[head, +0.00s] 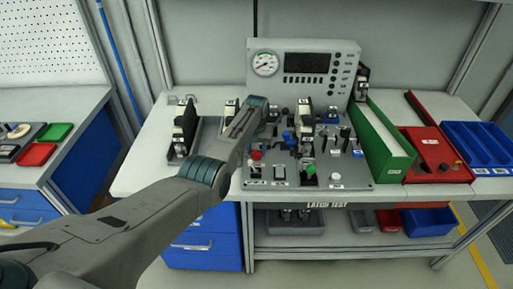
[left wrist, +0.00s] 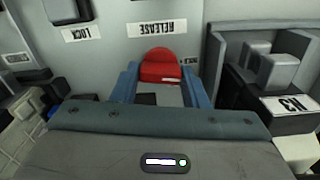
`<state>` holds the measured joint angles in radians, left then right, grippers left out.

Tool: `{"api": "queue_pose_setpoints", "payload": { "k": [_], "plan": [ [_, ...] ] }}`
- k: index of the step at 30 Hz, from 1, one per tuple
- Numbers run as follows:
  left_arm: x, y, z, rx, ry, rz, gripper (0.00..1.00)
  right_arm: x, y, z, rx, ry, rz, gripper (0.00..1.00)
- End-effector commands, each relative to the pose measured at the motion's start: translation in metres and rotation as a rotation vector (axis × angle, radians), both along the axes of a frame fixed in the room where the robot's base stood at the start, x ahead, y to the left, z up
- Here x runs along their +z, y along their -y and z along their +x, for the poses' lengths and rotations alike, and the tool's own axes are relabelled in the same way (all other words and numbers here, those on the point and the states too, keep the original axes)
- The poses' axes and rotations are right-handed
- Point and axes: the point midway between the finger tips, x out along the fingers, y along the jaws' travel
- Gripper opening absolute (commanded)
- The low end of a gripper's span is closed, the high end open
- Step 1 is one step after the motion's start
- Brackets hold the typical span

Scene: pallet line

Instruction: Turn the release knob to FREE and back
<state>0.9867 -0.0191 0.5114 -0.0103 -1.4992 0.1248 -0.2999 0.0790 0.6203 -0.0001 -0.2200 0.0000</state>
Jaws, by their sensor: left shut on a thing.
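The red release knob (left wrist: 161,66) sits on the grey panel, beside an upside-down RELEASE label in the left wrist view. My left gripper (left wrist: 160,78) is shut on it, with one blue finger on each side. A LOCK label and a partly hidden FREE label lie to either side of the knob. In the head view, a red knob (head: 256,155) shows at the left of the panel (head: 330,182), beside my left arm. The fingers are mostly hidden there behind the arm. My right gripper is in neither view.
A gauge box (head: 303,72) stands behind the panel. Several switches and levers crowd the panel to the right. A grey tray holding a device marked N3 (left wrist: 285,104) is close by the left gripper. A green bin (head: 385,145) and red box (head: 437,155) stand at right.

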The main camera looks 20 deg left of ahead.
Motion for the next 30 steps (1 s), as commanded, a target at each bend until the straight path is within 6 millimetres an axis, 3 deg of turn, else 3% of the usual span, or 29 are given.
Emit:
{"api": "queue_pose_setpoints", "payload": {
  "k": [12,27,28,30],
  "plan": [
    [0.0020,-0.0005,0.0013,0.170,0.004,0.001,0.17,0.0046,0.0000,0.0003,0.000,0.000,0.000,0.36],
    [0.0020,-0.0006,0.0015,0.189,0.005,0.001,0.17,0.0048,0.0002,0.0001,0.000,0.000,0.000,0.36],
    [0.0021,-0.0006,0.0016,0.189,0.005,0.001,0.42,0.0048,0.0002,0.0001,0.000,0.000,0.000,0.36],
    [0.0019,-0.0006,0.0015,0.189,0.005,0.001,0.56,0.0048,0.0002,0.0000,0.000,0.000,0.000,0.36]
  ]
}}
